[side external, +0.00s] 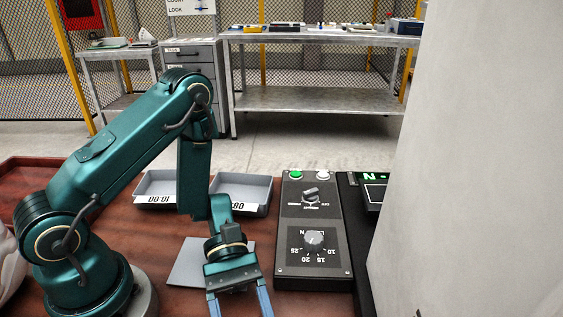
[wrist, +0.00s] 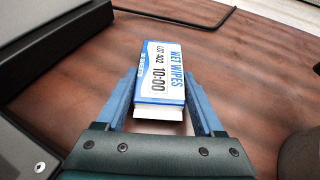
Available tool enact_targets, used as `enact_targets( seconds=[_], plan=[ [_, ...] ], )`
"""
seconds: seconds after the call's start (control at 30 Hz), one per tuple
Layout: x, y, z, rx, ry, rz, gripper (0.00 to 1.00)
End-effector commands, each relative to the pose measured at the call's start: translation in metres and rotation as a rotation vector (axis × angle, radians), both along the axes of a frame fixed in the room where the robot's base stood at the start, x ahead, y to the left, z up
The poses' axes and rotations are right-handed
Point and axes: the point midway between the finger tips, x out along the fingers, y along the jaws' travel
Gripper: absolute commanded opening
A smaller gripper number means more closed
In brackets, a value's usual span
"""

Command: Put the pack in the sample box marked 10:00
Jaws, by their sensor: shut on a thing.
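A white and blue pack (wrist: 162,72) lettered "WET WIPES", "LOT 402" and "10:00" sits between the blue fingers of my gripper (wrist: 160,98) in the wrist view. The fingers are shut on its sides. In the side external view my gripper (side external: 238,301) points down at the bottom edge of the picture, and the pack does not show there. The grey sample box marked 10:00 (side external: 156,184) stands on the brown table behind my arm, its label upside down to this camera. A second grey box (side external: 257,182) is right of it, its label partly hidden by my arm and appearing to start 08.
A grey flat plate (side external: 187,263) lies left of my gripper. A dark control box (side external: 309,230) with a knob and buttons stands to the right, beside a black unit with a green display (side external: 375,178). A pale panel (side external: 480,150) blocks the right side.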

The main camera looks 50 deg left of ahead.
Motion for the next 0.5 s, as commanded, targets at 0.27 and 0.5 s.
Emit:
enact_targets(
  seconds=[0.27, 0.5],
  plan=[
    [0.0, 0.0, -0.0009, 0.0, 0.0, 0.0, 0.04],
    [0.0, 0.0, -0.003, 0.0, 0.0, 0.0, 0.99]
  ],
)
